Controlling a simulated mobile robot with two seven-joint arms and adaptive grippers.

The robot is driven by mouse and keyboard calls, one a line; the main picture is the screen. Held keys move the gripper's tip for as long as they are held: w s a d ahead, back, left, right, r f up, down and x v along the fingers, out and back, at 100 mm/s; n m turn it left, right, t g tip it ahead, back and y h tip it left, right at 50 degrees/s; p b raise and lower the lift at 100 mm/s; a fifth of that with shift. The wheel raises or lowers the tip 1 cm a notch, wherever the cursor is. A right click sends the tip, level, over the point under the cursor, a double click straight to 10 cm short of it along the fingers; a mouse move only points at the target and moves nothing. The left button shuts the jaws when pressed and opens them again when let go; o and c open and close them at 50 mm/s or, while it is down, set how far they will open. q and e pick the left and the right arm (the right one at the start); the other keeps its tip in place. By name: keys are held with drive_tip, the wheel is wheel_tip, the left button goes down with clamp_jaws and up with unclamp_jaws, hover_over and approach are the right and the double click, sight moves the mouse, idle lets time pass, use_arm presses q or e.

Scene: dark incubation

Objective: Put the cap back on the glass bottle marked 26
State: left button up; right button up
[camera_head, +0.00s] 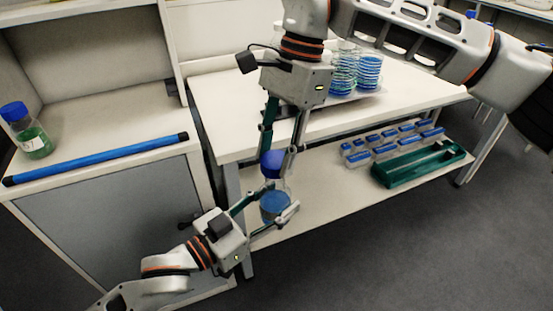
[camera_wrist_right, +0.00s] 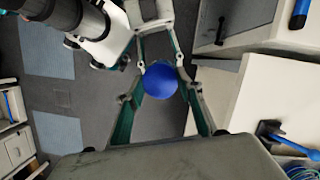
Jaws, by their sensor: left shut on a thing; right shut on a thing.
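A glass bottle (camera_head: 274,206) with blue liquid is held upright in front of the bench by my left gripper (camera_head: 266,211), which is shut around its body. My right gripper (camera_head: 278,152) comes down from above, shut on the blue cap (camera_head: 272,164). The cap is in line with the top of the bottle; I cannot tell whether it is seated on the neck or just above it. In the right wrist view the cap (camera_wrist_right: 160,80) lies between the right fingertips and hides the bottle beneath. No number is readable on this bottle.
Another blue-capped bottle (camera_head: 36,142) with green liquid stands on the left counter, behind a blue tube (camera_head: 100,158). Stacked dishes (camera_head: 369,72) stand on the bench top (camera_head: 225,115). Blue-lidded boxes (camera_head: 358,160) and a green tray (camera_head: 415,168) lie on the lower shelf.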

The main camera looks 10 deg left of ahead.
sight(275, 197)
drive_tip(key=shift+f, duration=0.9)
drive_tip(key=shift+f, duration=0.6)
